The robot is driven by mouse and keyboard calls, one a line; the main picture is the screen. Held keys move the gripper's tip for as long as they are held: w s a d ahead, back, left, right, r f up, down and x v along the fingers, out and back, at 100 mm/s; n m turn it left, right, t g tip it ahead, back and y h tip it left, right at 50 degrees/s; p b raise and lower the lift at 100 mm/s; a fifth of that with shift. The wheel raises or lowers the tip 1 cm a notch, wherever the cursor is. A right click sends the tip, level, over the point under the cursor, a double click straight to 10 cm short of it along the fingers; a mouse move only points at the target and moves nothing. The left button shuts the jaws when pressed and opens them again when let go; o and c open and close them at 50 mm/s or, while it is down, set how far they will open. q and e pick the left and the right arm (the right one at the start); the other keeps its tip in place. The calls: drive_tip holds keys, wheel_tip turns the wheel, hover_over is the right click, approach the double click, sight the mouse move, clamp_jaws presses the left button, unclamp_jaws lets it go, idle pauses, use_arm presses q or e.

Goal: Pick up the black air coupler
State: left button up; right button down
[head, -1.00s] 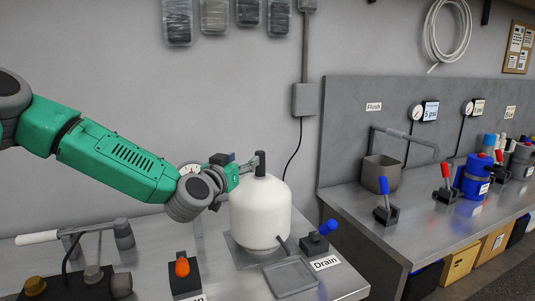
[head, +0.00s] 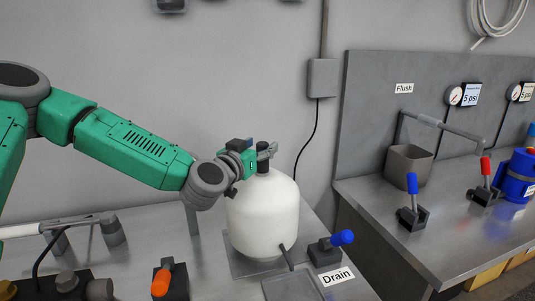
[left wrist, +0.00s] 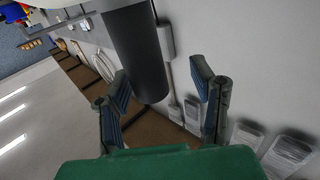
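The black air coupler (head: 263,164) appears to be the dark upright cylinder on top of the white tank (head: 262,220). In the left wrist view it is a large dark cylinder (left wrist: 136,50). My left gripper (head: 266,152) is at the coupler's height, at the tank's top. In the left wrist view its two blue-grey fingers (left wrist: 162,90) are spread apart, with the coupler's end between them, closer to the left finger. A gap shows beside the right finger. Whether the left finger touches the coupler I cannot tell. My right gripper is not in view.
An orange-handled valve (head: 161,282) and a blue-handled valve (head: 330,248) by the Drain label (head: 337,277) stand on the bench before the tank. A grey T-shaped tool (head: 110,230) is at left. The Flush bench (head: 455,218) is at right.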

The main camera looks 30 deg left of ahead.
sight(261, 143)
use_arm(q)
drive_tip(key=shift+s+a+r, duration=0.25)
drive_tip(key=shift+s, duration=0.4)
drive_tip(key=c, duration=0.6)
drive_tip(key=shift+s, duration=0.15)
clamp_jaws()
drive_tip(key=shift+w+d+f, duration=0.15)
drive_tip(key=shift+w+d, duration=0.35)
drive_tip(key=shift+d, duration=0.15)
drive_tip(key=shift+w+d, duration=0.1)
drive_tip(key=shift+d, duration=0.3)
drive_tip(key=shift+a, duration=0.55)
wheel_tip(261, 143, up, 10)
drive_tip(key=shift+d+r, duration=0.1)
